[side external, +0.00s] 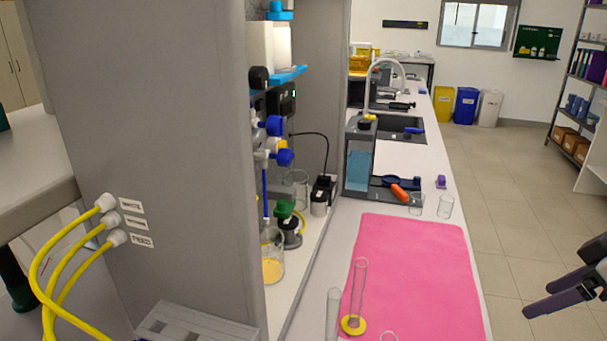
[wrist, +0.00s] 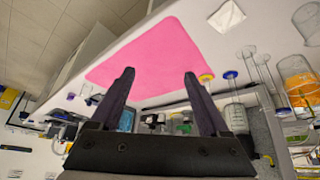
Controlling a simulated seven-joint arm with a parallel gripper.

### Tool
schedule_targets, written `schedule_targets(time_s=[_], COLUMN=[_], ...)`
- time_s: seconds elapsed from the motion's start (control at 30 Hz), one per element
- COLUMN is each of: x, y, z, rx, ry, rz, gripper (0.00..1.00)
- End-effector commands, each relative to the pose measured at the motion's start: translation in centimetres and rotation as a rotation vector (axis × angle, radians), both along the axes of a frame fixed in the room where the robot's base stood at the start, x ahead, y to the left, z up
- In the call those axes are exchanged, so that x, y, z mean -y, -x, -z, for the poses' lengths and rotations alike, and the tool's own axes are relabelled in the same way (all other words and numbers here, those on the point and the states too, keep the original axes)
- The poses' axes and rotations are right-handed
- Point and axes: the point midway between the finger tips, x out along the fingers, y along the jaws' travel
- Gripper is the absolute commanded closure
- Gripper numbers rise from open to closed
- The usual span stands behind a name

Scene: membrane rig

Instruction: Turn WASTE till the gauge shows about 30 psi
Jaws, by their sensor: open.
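Two blue valve knobs, an upper one (side external: 274,125) and a lower one (side external: 284,157), sit on the rig inside the grey cabinet in the side external view. I cannot read which one is WASTE. A dark box with a small green display (side external: 285,98), perhaps the gauge, is above them; its reading is too small to read. My gripper (side external: 538,299) is at the far right edge, open and empty, well away from the rig beyond the pink mat. In the wrist view its two fingers (wrist: 159,73) are spread apart with nothing between them.
The grey cabinet wall (side external: 165,120) stands left of the knobs, with yellow hoses (side external: 65,250) on its outside. A pink mat (side external: 420,270) covers the bench, with a glass cylinder (side external: 360,285) on it. A bottle (side external: 272,255) stands below the knobs.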

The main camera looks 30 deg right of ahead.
Motion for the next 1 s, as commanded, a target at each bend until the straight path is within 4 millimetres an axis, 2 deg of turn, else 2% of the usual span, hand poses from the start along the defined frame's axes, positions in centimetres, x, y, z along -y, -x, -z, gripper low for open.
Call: schedule_targets(time_s=[0.07,0.17,0.33,0.47,0.57,0.67,0.7,0.77,0.87,0.9,1.0], x=[0.2,1.0,2.1,1.1,-0.9,-4.1,-5.7,-8.3,-12.8,-14.4,-17.2], y=[-1.0,-3.9,-10.4,-15.2,-18.5,-21.5,-22.5,-23.8,-25.4,-25.9,-26.7], z=[-0.6,-3.4,-10.3,-15.9,-19.7,-22.6,-23.4,-24.1,-23.6,-22.8,-20.2], rx=[0.049,0.193,0.439,0.584,0.679,0.769,0.809,0.875,1.002,-0.993,-1.0], ry=[0.057,0.233,0.703,1.124,1.472,1.839,1.991,2.217,2.553,-2.487,-2.331], rz=[-0.083,-0.258,-0.611,-0.876,-1.068,-1.245,-1.31,-1.396,-1.5,1.435,1.339], gripper=[0.2,0.2,0.2,0.2,0.2,0.2,0.2,0.2,0.2,0.2,0.2])
